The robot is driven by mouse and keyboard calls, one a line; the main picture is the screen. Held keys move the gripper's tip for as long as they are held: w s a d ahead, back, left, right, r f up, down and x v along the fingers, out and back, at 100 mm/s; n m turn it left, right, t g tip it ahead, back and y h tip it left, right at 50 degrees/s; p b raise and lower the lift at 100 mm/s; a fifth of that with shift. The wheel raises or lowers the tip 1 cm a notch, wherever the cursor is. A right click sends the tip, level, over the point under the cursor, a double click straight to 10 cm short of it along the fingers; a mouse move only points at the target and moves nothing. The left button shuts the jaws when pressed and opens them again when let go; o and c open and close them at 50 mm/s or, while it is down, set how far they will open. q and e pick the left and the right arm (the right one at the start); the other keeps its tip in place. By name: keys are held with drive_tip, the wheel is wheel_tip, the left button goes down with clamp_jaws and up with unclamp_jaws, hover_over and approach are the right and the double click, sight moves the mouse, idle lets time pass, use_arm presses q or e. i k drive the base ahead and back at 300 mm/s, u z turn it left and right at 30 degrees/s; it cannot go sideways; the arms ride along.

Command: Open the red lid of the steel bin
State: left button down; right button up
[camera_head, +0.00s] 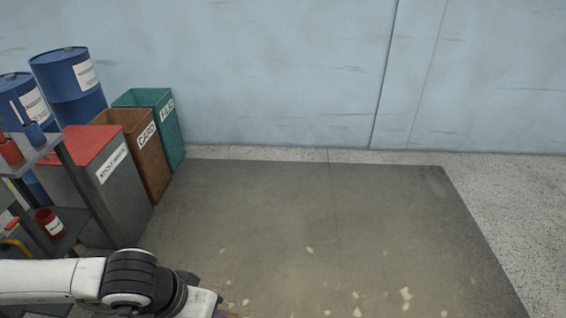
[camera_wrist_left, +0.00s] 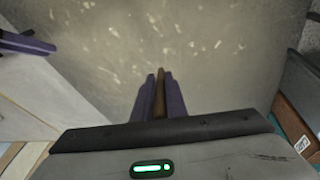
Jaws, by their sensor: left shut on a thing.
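The grey steel bin (camera_head: 128,196) stands at the left in the head view, first in a row of bins. Its red lid (camera_head: 78,146) lies flat on top and looks closed. A white label is on its front. My left arm comes in low at the left, in front of the bin and apart from it; its fingers are cut off by the lower edge. In the left wrist view my left gripper (camera_wrist_left: 160,92) has purple fingers shut on a thin brown thing (camera_wrist_left: 159,98), over the floor. Purple fingers at upper left look like my right gripper (camera_wrist_left: 26,42), partly cut off.
A brown bin (camera_head: 150,165) and a teal bin (camera_head: 168,130) stand behind the steel bin. A grey shelf (camera_head: 85,190) with red containers stands close on its left. Blue drums (camera_head: 72,85) are behind. The floor to the right is clear up to the wall.

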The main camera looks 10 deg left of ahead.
sight(83, 143)
drive_tip(key=u, duration=0.15)
drive_tip(key=i, duration=1.95)
drive_tip(key=u, duration=1.05)
drive_tip(key=i, duration=1.1)
drive_tip(key=u, duration=1.7)
drive_tip(key=i, duration=0.6)
drive_tip(key=u, duration=0.45)
